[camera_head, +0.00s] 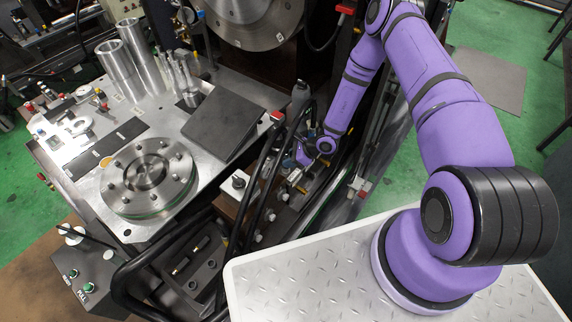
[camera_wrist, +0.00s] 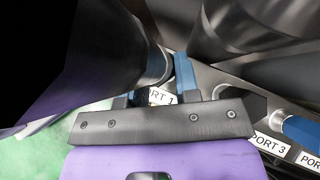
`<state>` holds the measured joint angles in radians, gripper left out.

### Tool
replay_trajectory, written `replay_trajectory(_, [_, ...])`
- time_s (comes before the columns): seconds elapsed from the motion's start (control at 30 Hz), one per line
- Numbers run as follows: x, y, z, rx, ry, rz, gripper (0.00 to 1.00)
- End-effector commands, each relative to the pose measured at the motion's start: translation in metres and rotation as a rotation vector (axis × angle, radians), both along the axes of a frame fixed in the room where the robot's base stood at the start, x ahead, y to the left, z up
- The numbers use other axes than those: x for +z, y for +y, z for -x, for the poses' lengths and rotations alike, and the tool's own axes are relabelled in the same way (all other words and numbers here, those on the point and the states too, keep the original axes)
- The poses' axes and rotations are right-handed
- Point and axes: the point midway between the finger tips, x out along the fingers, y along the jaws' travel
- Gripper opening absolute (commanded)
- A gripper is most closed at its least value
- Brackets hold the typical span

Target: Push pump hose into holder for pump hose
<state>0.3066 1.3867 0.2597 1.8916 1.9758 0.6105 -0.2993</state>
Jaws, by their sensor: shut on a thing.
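My gripper shows in the wrist view (camera_wrist: 156,93) as a dark bracket with two short fingers, in front of a panel labelled PORT 1. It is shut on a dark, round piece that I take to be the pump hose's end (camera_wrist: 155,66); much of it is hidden. In the head view my gripper (camera_head: 297,178) is small and reaches down among black hoses and fittings beside the fixture. Which of these hoses is the pump hose is hard to tell there. The holder for the pump hose cannot be made out clearly, and contact with it cannot be judged.
In the wrist view a large dark body fills the upper left, and a blue fitting (camera_wrist: 301,132) sits by the PORT 3 label (camera_wrist: 268,143). In the head view black hoses (camera_head: 262,180) curve close beside my gripper. The metal fixture table (camera_head: 100,170) carries a round flange (camera_head: 148,175).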

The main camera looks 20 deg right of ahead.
Motion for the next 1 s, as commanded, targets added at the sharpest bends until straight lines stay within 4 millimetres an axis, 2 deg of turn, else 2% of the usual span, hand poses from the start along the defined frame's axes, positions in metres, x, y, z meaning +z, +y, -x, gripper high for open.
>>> replay_trajectory(0.7, [0.031,0.000,0.000,-0.001,0.001,0.000,0.05])
replay_trajectory(1.0, [0.034,0.000,0.000,-0.001,0.001,0.000,0.05])
